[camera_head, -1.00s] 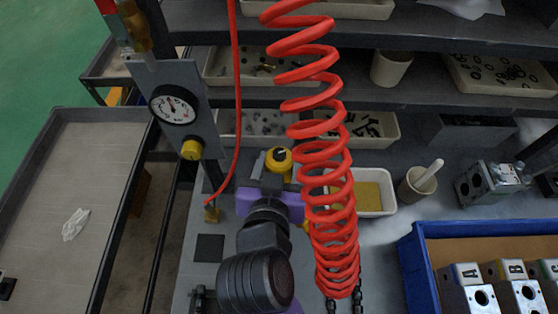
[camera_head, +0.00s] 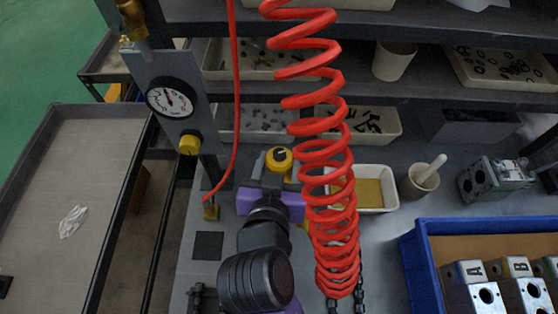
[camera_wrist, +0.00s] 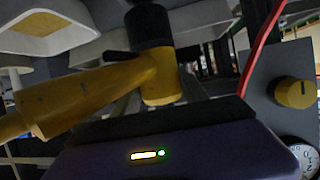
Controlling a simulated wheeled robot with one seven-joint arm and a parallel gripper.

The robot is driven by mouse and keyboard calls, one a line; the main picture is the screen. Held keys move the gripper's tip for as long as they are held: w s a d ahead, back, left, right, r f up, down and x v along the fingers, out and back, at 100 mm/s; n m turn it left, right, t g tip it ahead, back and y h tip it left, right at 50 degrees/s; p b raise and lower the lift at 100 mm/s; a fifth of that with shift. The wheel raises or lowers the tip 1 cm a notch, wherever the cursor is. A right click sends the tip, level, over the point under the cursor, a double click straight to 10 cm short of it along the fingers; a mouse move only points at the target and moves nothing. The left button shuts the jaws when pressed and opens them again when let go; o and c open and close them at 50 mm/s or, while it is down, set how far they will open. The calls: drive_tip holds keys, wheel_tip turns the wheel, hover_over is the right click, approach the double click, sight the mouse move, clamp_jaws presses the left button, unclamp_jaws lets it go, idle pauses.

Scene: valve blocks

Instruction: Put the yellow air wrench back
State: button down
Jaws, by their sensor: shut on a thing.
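The yellow air wrench (camera_head: 279,159) is at the middle of the head view, with its yellow, dark-centred end upward. My gripper (camera_head: 272,182), with its purple body, is shut on it above the grey bench. In the wrist view the wrench (camera_wrist: 95,92) shows a yellow arm running to the left and an upright yellow part with a black top. The dark jaws (camera_wrist: 165,128) lie across its near side. The coiled red hose (camera_head: 322,150) hangs just right of the gripper and hides part of that area. Where the wrench's lower end is cannot be told.
A gauge panel (camera_head: 170,103) with a yellow knob stands left of the gripper. A thin red hose (camera_head: 237,100) hangs between them. A white tray with a yellow pad (camera_head: 374,190), a cup (camera_head: 419,182) and a blue crate (camera_head: 412,262) of lettered blocks are to the right. Shelves close off the back.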

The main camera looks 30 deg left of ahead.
drive_tip(key=shift+f+b, duration=1.05)
drive_tip(key=shift+f, duration=0.25)
idle(0.4)
drive_tip(key=c, duration=0.5)
unclamp_jaws()
drive_tip(key=shift+f, duration=0.35)
drive_tip(key=v, duration=0.8)
drive_tip(key=shift+r+b, duration=0.2)
drive_tip(key=shift+b, duration=0.15)
drive_tip(key=shift+w, duration=0.1)
